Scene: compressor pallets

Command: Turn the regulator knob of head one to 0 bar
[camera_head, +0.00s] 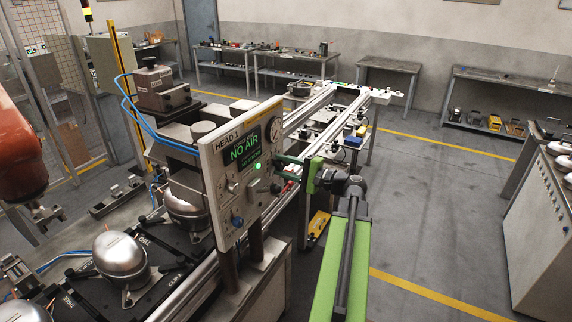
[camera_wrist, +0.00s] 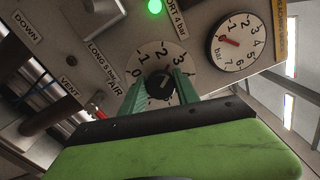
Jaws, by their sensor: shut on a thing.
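The head one panel (camera_head: 222,166) is upright, with a screen (camera_head: 243,147) reading NO AIR and a lit green lamp (camera_head: 258,166). In the wrist view the black regulator knob (camera_wrist: 160,87) sits on a white round dial (camera_wrist: 151,57) with numbers from 0. Its pale mark seems to point up near 2 to 3, but this is hard to read. My gripper (camera_wrist: 160,90) is shut on the knob, one green finger on each side. In the head view my gripper (camera_head: 283,160) reaches the panel's right part and hides the knob. The pressure gauge (camera_wrist: 236,42) has a red needle pointing left, near the low end.
The wrist view also shows the lamp (camera_wrist: 154,7) and the VENT, DOWN and AIR labels. In the head view, a steel compressor (camera_head: 121,257) stands on a black pallet left of the panel. A rail conveyor (camera_head: 312,110) runs behind. Floor to the right is open.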

